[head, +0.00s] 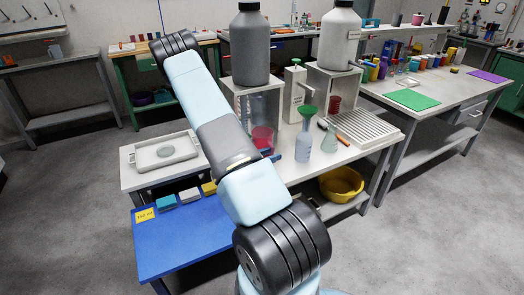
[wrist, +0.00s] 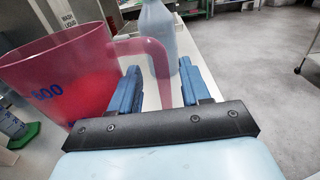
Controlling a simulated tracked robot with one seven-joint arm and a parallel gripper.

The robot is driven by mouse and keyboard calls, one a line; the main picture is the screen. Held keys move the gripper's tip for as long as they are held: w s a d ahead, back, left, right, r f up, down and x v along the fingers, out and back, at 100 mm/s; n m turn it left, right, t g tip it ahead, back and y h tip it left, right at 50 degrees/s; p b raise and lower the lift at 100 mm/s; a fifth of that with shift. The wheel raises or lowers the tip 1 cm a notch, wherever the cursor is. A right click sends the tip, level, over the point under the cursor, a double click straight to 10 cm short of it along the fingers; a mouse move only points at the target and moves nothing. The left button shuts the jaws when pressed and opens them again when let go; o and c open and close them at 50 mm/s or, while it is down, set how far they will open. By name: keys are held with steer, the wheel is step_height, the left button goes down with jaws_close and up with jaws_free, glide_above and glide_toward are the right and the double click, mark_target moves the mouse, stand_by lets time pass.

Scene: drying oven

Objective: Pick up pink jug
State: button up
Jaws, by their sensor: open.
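In the head view the pink jug (head: 263,138) stands in front of the grey bottle's stand, partly hidden by my arm. My gripper is mostly hidden behind my arm there.
A grey bottle (head: 250,48) and a white bottle (head: 339,38) sit on raised stands (head: 318,92). A drying rack (head: 365,127) lies at the right.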

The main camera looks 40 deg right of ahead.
steer(key=shift+d, duration=0.1)
jaws_close()
stand_by(0.4)
stand_by(0.3)
